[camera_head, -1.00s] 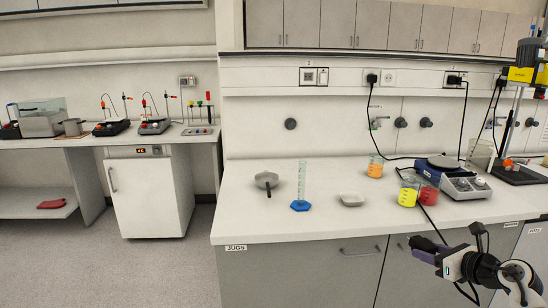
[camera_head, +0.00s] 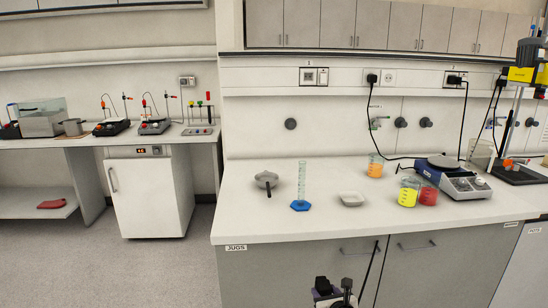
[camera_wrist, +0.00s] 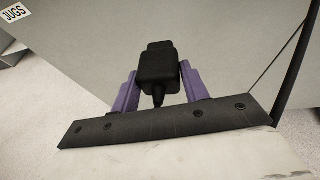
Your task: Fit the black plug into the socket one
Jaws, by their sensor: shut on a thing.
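My gripper (camera_wrist: 159,82) is shut on the black plug (camera_wrist: 158,64), with a purple finger on either side of it in the wrist view. A short stub of cord leaves the plug's near end. In the head view my gripper (camera_head: 325,292) is at the bottom, in front of the drawers and below the bench top; the plug's pose is hard to make out there. On the wall strip are a left socket unit (camera_head: 314,76), a middle one with a white outlet (camera_head: 389,77) beside a plugged-in black plug (camera_head: 372,78), and a right one (camera_head: 455,80).
A dark cable (camera_head: 370,270) hangs beside my gripper. The bench's front left is clear.

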